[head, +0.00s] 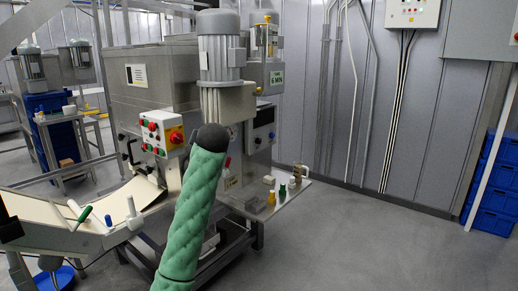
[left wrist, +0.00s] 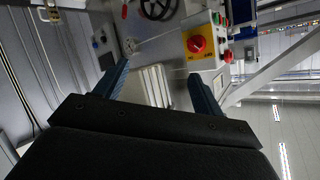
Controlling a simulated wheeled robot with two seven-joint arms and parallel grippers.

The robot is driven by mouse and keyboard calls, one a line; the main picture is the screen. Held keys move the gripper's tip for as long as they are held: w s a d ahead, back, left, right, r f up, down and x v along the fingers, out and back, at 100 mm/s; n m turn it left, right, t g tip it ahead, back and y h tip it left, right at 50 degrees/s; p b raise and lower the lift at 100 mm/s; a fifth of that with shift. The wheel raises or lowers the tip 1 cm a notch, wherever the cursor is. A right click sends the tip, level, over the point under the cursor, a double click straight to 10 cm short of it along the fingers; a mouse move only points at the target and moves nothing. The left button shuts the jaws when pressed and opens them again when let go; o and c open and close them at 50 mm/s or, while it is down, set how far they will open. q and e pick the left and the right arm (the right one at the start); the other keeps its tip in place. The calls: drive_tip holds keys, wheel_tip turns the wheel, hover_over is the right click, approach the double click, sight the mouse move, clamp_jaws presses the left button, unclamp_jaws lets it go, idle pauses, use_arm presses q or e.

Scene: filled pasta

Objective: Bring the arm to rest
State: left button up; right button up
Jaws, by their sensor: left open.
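My left gripper (left wrist: 158,68) shows in the left wrist view with its two dark blue fingers spread wide apart. It is open and nothing is between the fingers. Beyond the fingers is the grey machine (left wrist: 205,62) with its red button on a yellow plate. In the head view one of my arms, in a green padded sleeve with a dark round end, rises from the bottom middle. It covers part of the machine (head: 150,98). Neither gripper can be made out in the head view, and my right gripper is in neither view.
The machine's control box (head: 162,132) is just left of the sleeved arm. A side shelf (head: 262,213) with small bottles is right of it. A pale conveyor belt (head: 95,208) lies at left. Blue crates (head: 490,188) stand at far right. The grey floor (head: 370,240) at right is clear.

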use_arm(q)
drive_tip(key=s+d+f+g+h+p, duration=0.1)
drive_tip(key=s+f+g+h, duration=0.1)
drive_tip(key=s+f, duration=1.3)
drive_tip(key=s+d+f+g+h+p, duration=0.1)
drive_tip(key=s+f+g, duration=0.4)
drive_tip(key=s+f, duration=1.1)
drive_tip(key=s+d+f+g+h+p, duration=0.1)
drive_tip(key=s+f+g+h+p, duration=0.1)
drive_tip(key=s+f, duration=1.4)
drive_tip(key=s+g+p, duration=0.1)
drive_tip(key=s, duration=1.3)
drive_tip(key=shift+s+m+h, duration=0.15)
drive_tip(key=shift+m+h, duration=0.15)
drive_tip(key=shift+h, duration=0.1)
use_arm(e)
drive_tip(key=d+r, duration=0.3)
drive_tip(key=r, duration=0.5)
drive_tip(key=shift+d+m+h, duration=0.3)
use_arm(q)
drive_tip(key=shift+d+f, duration=0.1)
drive_tip(key=shift+f, duration=0.05)
